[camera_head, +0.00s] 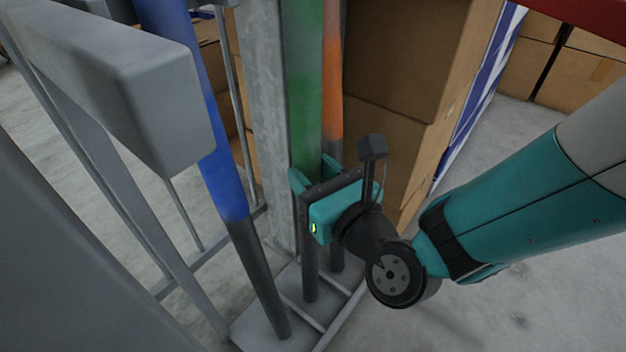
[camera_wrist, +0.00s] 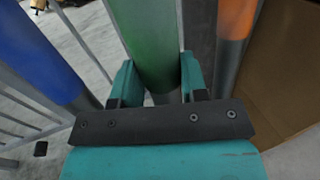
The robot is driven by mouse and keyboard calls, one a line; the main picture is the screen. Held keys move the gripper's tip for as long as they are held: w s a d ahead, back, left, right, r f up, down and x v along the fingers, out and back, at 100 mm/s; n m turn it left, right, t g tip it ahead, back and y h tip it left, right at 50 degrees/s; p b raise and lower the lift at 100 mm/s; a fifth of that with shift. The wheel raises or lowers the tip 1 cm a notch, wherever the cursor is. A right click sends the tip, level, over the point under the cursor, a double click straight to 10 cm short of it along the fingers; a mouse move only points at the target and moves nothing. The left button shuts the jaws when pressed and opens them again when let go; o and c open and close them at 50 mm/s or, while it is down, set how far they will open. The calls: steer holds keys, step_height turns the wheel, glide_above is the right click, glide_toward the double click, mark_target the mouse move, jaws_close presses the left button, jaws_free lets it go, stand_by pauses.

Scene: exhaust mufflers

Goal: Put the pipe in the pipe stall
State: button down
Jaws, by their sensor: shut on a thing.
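A pipe with a green band (camera_head: 307,95) stands nearly upright in the middle of the head view. My gripper (camera_head: 318,172) is shut around this pipe, just below the green band. In the wrist view the green pipe (camera_wrist: 150,45) passes between the two teal fingers of my gripper (camera_wrist: 158,85). The pipe's lower end is grey, close to the base plates of the grey metal pipe stall (camera_head: 262,130); I cannot tell whether it touches them. A blue pipe (camera_head: 215,160) leans in the stall to the left. An orange-banded pipe (camera_head: 333,75) stands just right of the green one.
Cardboard boxes (camera_head: 400,75) stand close behind and right of the pipes. A thick grey stall beam (camera_head: 150,95) is at the upper left. Bare concrete floor (camera_head: 510,150) lies to the right.

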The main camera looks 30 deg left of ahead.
mark_target(315, 179)
steer(key=c, duration=0.6)
jaws_free()
steer(key=shift+c, duration=0.2)
steer(key=shift+r, duration=0.1)
steer(key=shift+s+d+f+b, duration=0.25)
steer(key=shift+d+b, duration=0.25)
steer(key=shift+b, duration=0.5)
steer(key=b+v, duration=0.5)
steer(key=shift+d, duration=0.1)
steer(key=shift+s+d+r+b, duration=0.2)
steer(key=shift+s+d+b, duration=0.05)
steer(key=shift+d+b, duration=0.3)
